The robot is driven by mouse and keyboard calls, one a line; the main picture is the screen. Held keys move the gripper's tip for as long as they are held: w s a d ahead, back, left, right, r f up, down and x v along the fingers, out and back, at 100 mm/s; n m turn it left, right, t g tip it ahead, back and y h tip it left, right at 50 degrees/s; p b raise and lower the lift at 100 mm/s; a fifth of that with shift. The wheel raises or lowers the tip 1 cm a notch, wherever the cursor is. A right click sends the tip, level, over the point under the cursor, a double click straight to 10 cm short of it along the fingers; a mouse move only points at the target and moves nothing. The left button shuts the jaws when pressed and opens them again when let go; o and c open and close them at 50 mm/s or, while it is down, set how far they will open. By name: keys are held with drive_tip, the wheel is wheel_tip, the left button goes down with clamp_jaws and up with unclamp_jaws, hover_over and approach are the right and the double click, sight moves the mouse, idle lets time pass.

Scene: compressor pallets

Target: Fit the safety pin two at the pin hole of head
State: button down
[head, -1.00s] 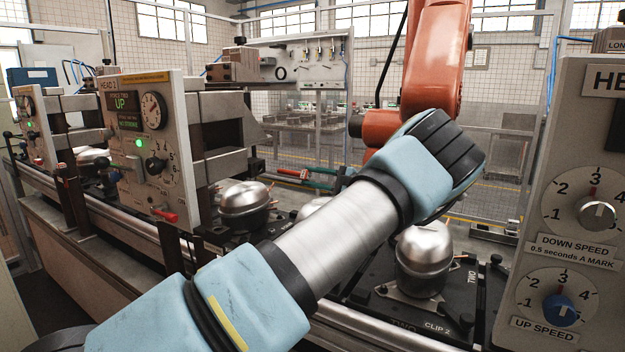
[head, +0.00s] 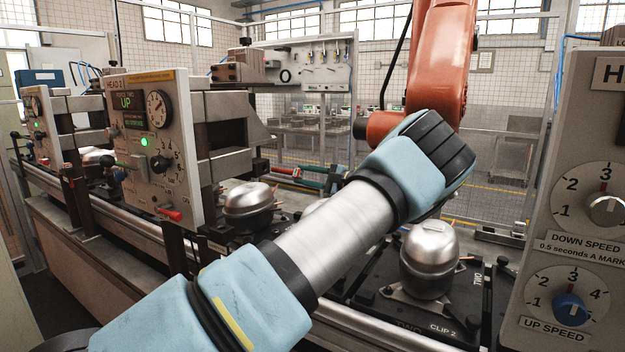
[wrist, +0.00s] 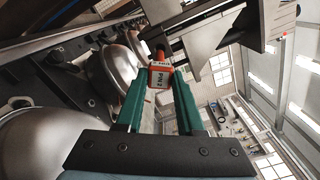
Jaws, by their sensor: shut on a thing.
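Safety pin two (wrist: 161,77), with an orange and white lettered body and a dark end, is between the green fingertips of my gripper (wrist: 162,84) in the wrist view. My gripper is shut on it. In the head view my gripper (head: 316,181) shows small beyond my forearm, pointing left, with the red-orange pin (head: 288,172) at its tip. The head marked HEAD 2 (head: 150,135) stands to the left, its screen reading UP and a green lamp lit. The pin is apart from its panel. I cannot make out the pin hole in either view.
Silver compressors (head: 429,250) and (head: 248,200) sit on dark pallets along the conveyor (head: 105,215). Another control panel (head: 575,240) stands close at right. An orange robot arm (head: 440,65) hangs behind. In the wrist view a grey metal block (wrist: 200,35) is just beyond the pin.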

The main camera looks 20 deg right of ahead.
sight(272, 169)
drive_tip(key=shift+x, duration=0.85)
drive_tip(key=shift+b, duration=0.55)
idle(1.1)
drive_tip(key=shift+b+x, duration=1.05)
drive_tip(key=shift+x, duration=3.75)
drive_tip(key=shift+c, duration=2.2)
unclamp_jaws()
drive_tip(key=shift+s, duration=0.1)
drive_tip(key=b+v, duration=0.3)
drive_tip(key=v, duration=0.7)
drive_tip(key=shift+s+d+b, duration=0.25)
drive_tip(key=shift+b, duration=0.05)
